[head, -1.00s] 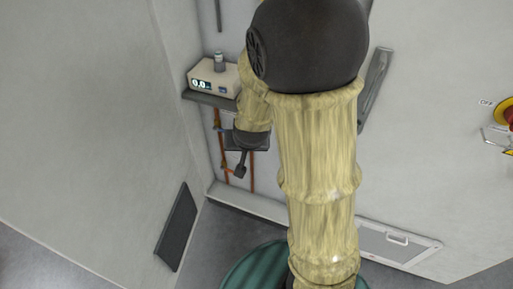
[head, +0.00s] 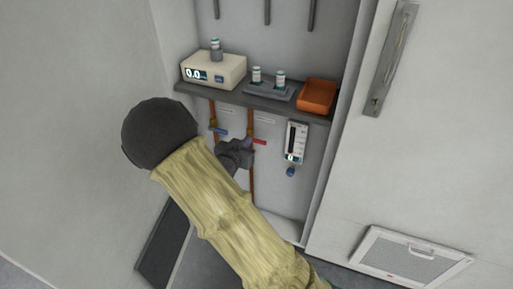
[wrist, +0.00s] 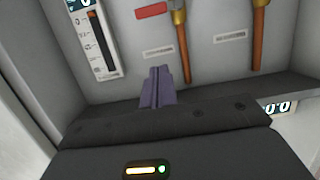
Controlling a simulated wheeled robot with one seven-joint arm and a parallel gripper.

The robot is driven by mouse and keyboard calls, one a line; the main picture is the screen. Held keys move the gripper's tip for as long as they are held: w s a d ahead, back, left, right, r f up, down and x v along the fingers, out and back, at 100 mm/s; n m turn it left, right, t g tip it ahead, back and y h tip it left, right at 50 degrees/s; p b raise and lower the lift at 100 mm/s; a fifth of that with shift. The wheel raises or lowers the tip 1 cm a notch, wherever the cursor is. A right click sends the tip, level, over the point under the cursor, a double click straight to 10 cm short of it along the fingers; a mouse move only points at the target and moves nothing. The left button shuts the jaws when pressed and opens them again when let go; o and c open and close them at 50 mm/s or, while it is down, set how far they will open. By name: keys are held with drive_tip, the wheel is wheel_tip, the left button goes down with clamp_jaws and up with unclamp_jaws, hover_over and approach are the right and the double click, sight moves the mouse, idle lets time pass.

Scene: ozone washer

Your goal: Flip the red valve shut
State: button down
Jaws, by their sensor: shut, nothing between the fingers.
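The red valve handle (head: 260,141) sticks out sideways to the right of the right-hand copper pipe (head: 251,182), roughly square to it. In the wrist view, which looks upside down, the red handle (wrist: 151,11) lies left of its brass body (wrist: 178,8) at the top edge. My gripper (head: 244,146) is just left of the red handle in the head view and hides part of the pipe. In the wrist view the fingers (wrist: 157,86) are shut and empty, apart from the handle in the picture. I cannot tell whether they touch anything.
A blue valve handle (head: 220,131) is on the left pipe. The shelf (head: 225,95) above carries a display box (head: 213,68), vials and an orange tray (head: 316,96). A white meter (head: 295,141) with a blue knob (head: 291,172) hangs to the right. Cabinet walls stand on both sides.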

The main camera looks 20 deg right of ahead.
drive_tip(key=shift+d, duration=0.1)
idle(0.3)
drive_tip(key=b, duration=0.2)
hover_over(256, 139)
drive_tip(key=s, duration=0.2)
wheel_tip(256, 139, down, 3)
drive_tip(key=f, duration=0.3)
drive_tip(key=shift+s+a+f+b, duration=0.2)
drive_tip(key=shift+a+f+b, duration=0.05)
drive_tip(key=shift+b, duration=0.05)
drive_tip(key=shift+w+a, duration=0.1)
drive_tip(key=shift+a, duration=0.05)
